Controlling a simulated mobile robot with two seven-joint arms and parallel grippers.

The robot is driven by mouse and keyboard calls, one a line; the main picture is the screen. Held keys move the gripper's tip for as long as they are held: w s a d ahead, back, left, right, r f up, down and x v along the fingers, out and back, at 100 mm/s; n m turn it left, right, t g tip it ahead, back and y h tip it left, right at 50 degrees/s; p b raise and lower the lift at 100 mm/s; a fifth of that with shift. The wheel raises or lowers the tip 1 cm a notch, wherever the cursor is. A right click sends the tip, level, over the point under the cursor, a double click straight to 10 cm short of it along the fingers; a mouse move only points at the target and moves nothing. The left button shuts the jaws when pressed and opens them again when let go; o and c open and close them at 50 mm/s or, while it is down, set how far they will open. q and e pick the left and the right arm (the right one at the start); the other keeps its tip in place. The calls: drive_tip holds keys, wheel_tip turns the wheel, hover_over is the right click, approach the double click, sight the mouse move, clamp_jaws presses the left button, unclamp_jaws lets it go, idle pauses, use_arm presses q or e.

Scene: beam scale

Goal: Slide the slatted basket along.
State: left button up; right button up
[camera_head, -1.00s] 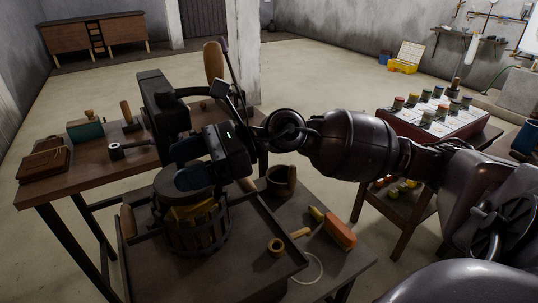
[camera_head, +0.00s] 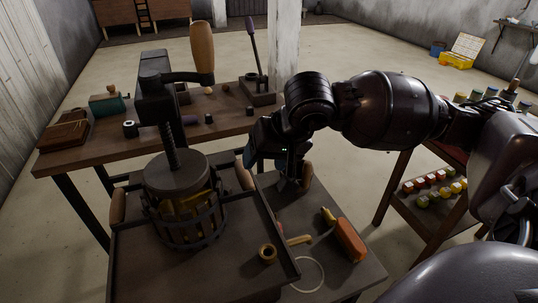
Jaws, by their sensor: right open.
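The dark slatted basket (camera_head: 207,228) stands upright on a dark tray (camera_head: 228,268). Yellowish contents show between its slats. A round dark press plate (camera_head: 177,168) on a threaded screw sits at its top and hides most of the inside. My right gripper (camera_head: 257,158) is open, to the right of the basket and apart from it, near the tray's right wooden handle (camera_head: 245,176). Its fingers are dark and partly hidden by its own body. My left gripper is out of view.
The press post (camera_head: 152,88) and its wooden-handled crank (camera_head: 203,55) rise behind the basket. An orange block (camera_head: 350,240) lies on the table to the right. A workbench (camera_head: 110,155) stands behind.

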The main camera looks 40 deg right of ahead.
sight(249, 180)
drive_tip(key=b+x, duration=0.2)
drive_tip(key=x, duration=0.8)
drive_tip(key=shift+w+a+f, duration=0.15)
drive_tip(key=shift+a+f, duration=0.05)
drive_tip(key=shift+f, duration=0.15)
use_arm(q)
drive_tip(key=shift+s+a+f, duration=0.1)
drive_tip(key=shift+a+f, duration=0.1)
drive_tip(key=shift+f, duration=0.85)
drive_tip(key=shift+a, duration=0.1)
use_arm(e)
drive_tip(key=c, duration=0.4)
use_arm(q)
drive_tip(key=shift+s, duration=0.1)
use_arm(e)
clamp_jaws()
